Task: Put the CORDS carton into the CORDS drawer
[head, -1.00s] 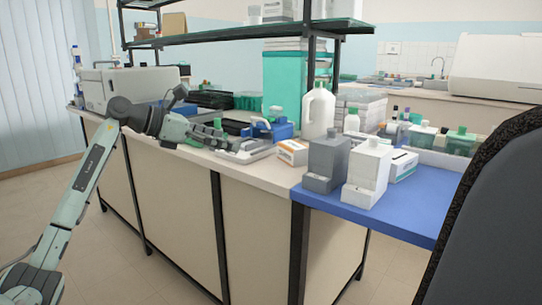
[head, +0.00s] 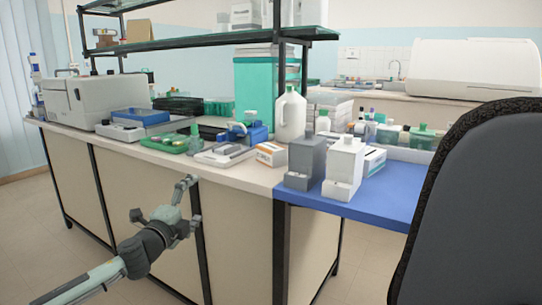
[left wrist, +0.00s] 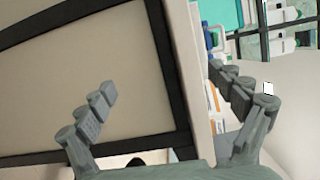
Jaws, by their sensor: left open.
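A small white and orange carton (head: 270,154) lies on the front edge of the bench, left of the grey dispenser. Its lettering is too small to read, so I cannot tell whether it is the CORDS carton. A white carton with a teal edge (head: 374,160) lies behind the white dispenser. No drawer marked CORDS can be made out. My left gripper (head: 190,201) is open and empty, in front of the bench's front panels and below the worktop. In the left wrist view its spread fingers (left wrist: 164,82) show near a dark panel frame. My right gripper is not in view.
The bench top (head: 235,172) holds a green tray (head: 165,145), a grey dispenser (head: 305,160), a white dispenser (head: 343,165) and a white jug (head: 291,117). A dark chair back (head: 480,200) blocks the right side. The floor before the bench looks clear.

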